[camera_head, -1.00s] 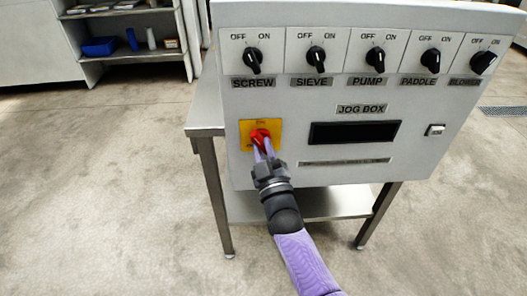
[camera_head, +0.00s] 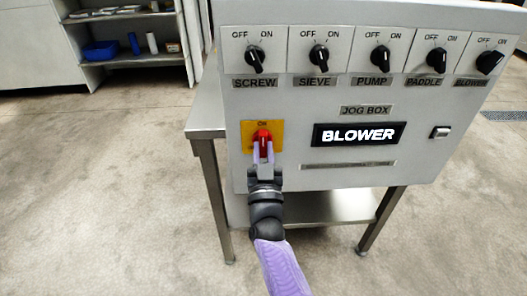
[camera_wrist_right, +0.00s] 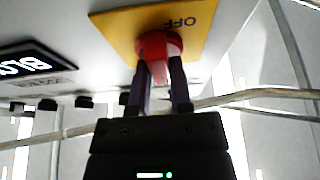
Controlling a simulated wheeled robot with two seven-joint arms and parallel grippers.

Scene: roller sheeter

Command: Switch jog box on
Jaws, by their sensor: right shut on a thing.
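The jog box (camera_head: 300,165) is a light grey panel on a metal table. Its red rotary switch (camera_head: 262,137) sits on a yellow plate (camera_head: 276,128) at the panel's lower left, its handle upright in the head view. The display (camera_head: 358,135) is lit and reads "BLOWER". My right gripper (camera_head: 263,154) is shut on the red switch handle; in the right wrist view its two fingers (camera_wrist_right: 161,88) stand on either side of the red handle (camera_wrist_right: 160,55). My left gripper is not in view.
The metal table (camera_head: 207,125) stands under the panel. The floor at left is clear.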

